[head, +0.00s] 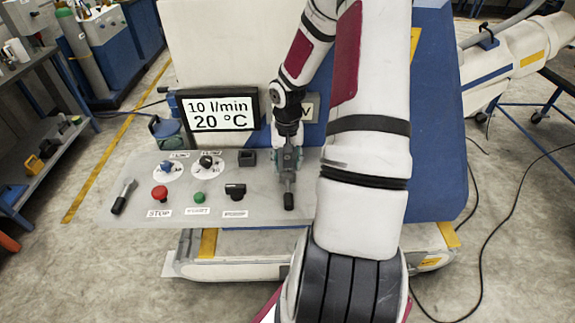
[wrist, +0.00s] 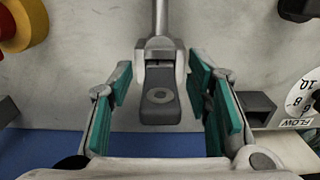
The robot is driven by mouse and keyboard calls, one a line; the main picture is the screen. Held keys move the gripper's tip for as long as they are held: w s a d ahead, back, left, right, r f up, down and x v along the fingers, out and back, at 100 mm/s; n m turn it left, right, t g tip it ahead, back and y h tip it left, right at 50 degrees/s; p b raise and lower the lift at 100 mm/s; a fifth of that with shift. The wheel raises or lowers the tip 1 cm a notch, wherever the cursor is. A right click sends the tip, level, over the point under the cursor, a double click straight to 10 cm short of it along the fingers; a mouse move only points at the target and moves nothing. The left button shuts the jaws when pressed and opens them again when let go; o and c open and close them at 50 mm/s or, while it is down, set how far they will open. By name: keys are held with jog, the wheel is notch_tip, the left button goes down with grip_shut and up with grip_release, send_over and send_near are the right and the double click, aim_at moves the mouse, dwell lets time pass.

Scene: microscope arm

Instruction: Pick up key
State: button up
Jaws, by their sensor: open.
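My gripper (head: 287,158) is over the right part of the grey control panel in the head view. In the wrist view its two green-padded fingers (wrist: 160,88) stand apart, open, on either side of a dark grey part (wrist: 160,108). This part has a round mark on it, a metal fork and a rod running toward the top. A gap shows on both sides of it. In the head view a dark-ended piece (head: 289,200) shows just below my gripper. I cannot tell for sure whether this piece is the key.
The panel (head: 140,217) also carries a black-handled lever (head: 123,196), a red stop button (head: 159,193), a green button (head: 199,197), dials and a black knob (head: 235,191). A display (head: 218,109) stands behind. A red-and-yellow button (wrist: 22,22) is at upper left in the wrist view.

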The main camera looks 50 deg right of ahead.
grip_shut()
jog(key=shift+r, duration=0.1)
